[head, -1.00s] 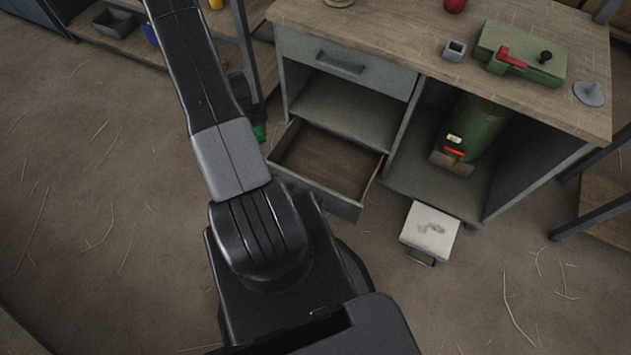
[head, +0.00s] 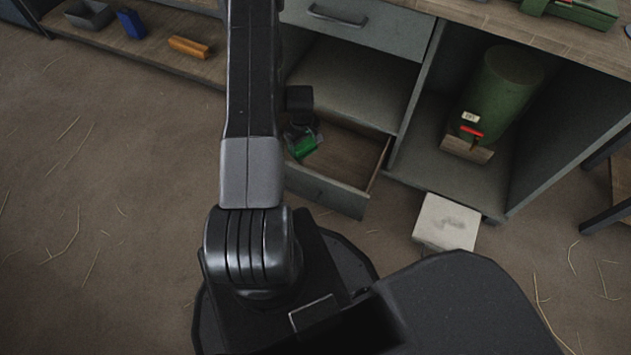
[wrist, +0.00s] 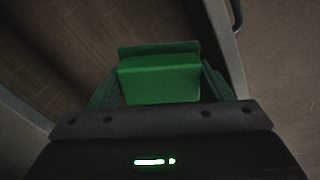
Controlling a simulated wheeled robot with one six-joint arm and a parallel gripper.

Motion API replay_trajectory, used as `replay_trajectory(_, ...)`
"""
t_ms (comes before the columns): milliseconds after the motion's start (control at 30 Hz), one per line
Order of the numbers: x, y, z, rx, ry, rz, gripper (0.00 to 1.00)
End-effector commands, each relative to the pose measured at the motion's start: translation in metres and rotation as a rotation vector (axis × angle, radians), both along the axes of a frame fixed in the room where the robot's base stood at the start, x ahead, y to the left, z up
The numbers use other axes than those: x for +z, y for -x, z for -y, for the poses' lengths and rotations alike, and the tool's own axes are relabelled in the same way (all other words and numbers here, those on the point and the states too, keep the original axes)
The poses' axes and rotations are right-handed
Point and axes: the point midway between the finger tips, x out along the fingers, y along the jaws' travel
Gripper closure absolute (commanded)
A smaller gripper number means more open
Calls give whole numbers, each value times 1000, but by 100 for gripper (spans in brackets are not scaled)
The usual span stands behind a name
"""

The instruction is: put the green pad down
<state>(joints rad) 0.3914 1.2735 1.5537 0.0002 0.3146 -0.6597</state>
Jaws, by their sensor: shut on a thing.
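The green pad (wrist: 160,78) is between the fingers of my gripper (wrist: 158,85), which is shut on it in the wrist view. In the head view the pad (head: 303,147) shows as a small green patch at the open lower drawer (head: 345,196). My gripper (head: 304,135) is over the left part of that drawer, partly hidden by my arm. In the wrist view the drawer's brown wooden floor (wrist: 85,40) lies beyond the pad. I cannot tell whether the pad touches the drawer floor.
A green cylinder (head: 497,95) stands in the right compartment of the bench. A white box (head: 447,222) sits on the floor in front of it. A low shelf at the upper left holds a grey tray (head: 90,14), a blue block (head: 131,23) and an orange-brown thing (head: 188,46).

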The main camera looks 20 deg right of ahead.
Motion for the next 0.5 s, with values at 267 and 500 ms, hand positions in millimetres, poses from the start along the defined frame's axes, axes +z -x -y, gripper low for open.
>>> replay_trajectory(267,-47,16,32,36,0,0,46)
replay_trajectory(500,-67,20,38,47,-1,-1,46)
